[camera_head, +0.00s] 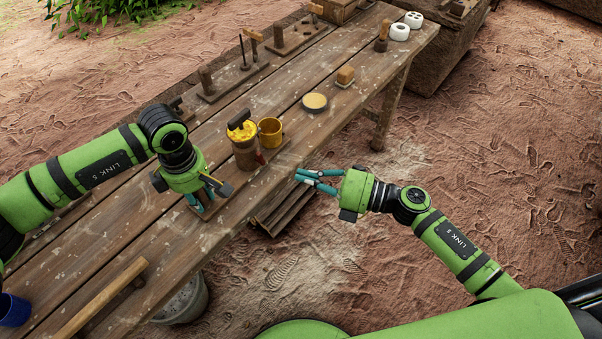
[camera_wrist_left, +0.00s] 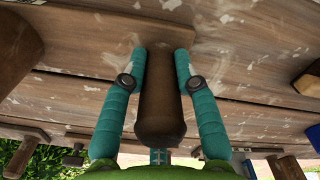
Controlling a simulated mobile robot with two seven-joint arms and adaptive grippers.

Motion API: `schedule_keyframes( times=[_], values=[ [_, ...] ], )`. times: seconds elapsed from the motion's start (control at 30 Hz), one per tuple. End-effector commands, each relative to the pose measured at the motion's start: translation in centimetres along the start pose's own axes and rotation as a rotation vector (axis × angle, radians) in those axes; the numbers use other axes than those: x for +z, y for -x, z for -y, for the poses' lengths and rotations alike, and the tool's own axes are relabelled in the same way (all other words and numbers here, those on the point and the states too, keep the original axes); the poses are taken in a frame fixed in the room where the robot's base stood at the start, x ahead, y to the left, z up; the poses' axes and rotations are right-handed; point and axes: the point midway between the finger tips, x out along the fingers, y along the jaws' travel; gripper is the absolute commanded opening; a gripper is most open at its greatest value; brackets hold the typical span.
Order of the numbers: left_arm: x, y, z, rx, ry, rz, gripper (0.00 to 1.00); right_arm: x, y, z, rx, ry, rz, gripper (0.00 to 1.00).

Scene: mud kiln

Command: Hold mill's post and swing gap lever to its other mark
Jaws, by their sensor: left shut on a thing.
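The mill (camera_head: 244,152) looks like a brown drum with yellow stuff and a dark handle on top; it stands on a board on the bench. A small red piece (camera_head: 260,157), perhaps the gap lever, shows at its right side; its marks are too small to read. My left gripper (camera_head: 201,203) is low over the bench, left of and nearer than the drum. In the left wrist view its fingers are shut on a brown round post (camera_wrist_left: 162,100); in the head view the gripper hides this post. My right gripper (camera_head: 312,180) is open and empty, off the bench's near edge, right of the mill.
A round pale-topped disc (camera_head: 314,102) and a small wooden block (camera_head: 345,76) lie farther right. Tool boards line the back edge. A wooden bar (camera_head: 100,298) and a blue cup (camera_head: 13,310) are at lower left.

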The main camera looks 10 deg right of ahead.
Motion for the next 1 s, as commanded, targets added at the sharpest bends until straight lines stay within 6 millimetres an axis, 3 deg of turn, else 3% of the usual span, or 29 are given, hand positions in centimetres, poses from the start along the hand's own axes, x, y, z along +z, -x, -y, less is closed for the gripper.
schedule_keyframes(
  times=[0.23, 0.6, 0.9, 0.93, 1.0],
  values=[
    [0.0, 0.0, 0.1, -0.002, 0.000, -0.001, 0.00, 0.0, 0.0, -0.3, 0.000, 0.002, -0.001, 0.00],
    [0.0, 0.0, 0.0, -0.001, 0.000, -0.001, 0.00, 0.3, 0.1, -3.6, -0.001, 0.003, -0.001, 0.00],
    [0.0, 0.0, 0.0, -0.001, 0.000, -0.001, 0.00, 0.3, 0.1, -4.0, 0.000, 0.000, 0.000, 0.00],
    [0.0, 0.0, 0.0, -0.001, 0.000, -0.001, 0.34, 0.3, 0.1, -4.0, 0.000, 0.000, 0.000, 0.00],
    [0.0, 0.0, 0.0, -0.001, 0.000, 0.000, 0.58, 0.3, 0.1, -4.0, 0.000, 0.000, 0.000, 0.00]
  ],
)
